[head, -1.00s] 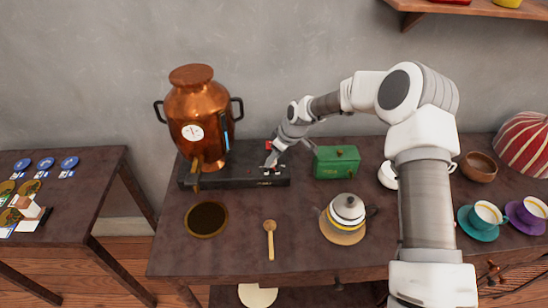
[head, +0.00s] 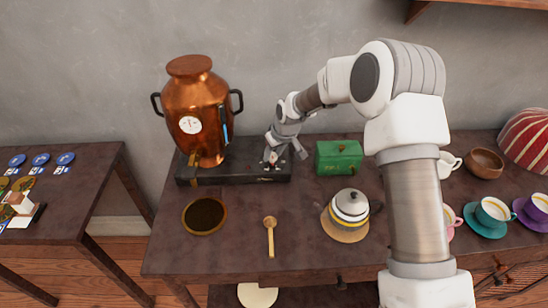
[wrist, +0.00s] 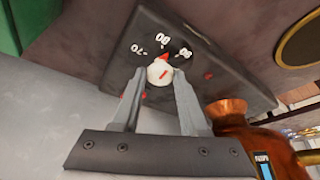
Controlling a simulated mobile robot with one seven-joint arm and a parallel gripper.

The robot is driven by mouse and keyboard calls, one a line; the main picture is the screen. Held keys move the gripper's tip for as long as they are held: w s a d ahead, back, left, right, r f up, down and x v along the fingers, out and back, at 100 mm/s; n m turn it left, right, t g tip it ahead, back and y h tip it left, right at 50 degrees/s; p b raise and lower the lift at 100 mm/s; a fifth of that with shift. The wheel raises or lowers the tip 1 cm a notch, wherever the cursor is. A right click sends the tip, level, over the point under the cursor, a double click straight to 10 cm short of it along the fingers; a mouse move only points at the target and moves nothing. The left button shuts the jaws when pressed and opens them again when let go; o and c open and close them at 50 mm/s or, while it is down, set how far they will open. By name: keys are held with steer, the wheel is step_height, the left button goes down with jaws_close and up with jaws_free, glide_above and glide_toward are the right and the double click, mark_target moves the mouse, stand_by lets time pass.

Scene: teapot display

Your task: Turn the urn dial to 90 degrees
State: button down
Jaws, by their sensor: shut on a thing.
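The copper urn (head: 195,110), with a white round gauge on its front, stands on a long black base (head: 235,172) on the table. The urn dial (wrist: 160,73) is a small white knob with a red mark, set in the black base. Small white numbers surround it, among them what looks like 70 and 80. A red pointer lies at its edge, near the middle number. My gripper (wrist: 155,75) has one finger on each side of the dial and is shut on it.
A green box (head: 338,158) stands just right of the base. A striped teapot (head: 349,208), a wooden spoon (head: 269,235) and a dark round dish (head: 204,215) lie in front. Cups and bowls stand at the right.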

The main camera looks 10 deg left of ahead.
steer(key=m, duration=0.1)
steer(key=m+b, duration=0.1)
steer(key=m+t+h+b, duration=0.1)
steer(key=shift+s+a+f+m, duration=0.1)
steer(key=shift+a+m, duration=0.15)
steer(key=shift+m, duration=0.05)
steer(key=shift+m+h+b, duration=0.5)
steer(key=shift+m+h, duration=0.2)
steer(key=shift+m, duration=1)
steer(key=shift+c, duration=2.2)
jaws_free()
steer(key=a+p+v, duration=0.1)
steer(key=p+v, duration=0.1)
steer(key=v, duration=1.5)
steer(key=shift+s+d+r, duration=0.25)
steer(key=shift+s+d, duration=0.05)
steer(key=shift+d, duration=0.15)
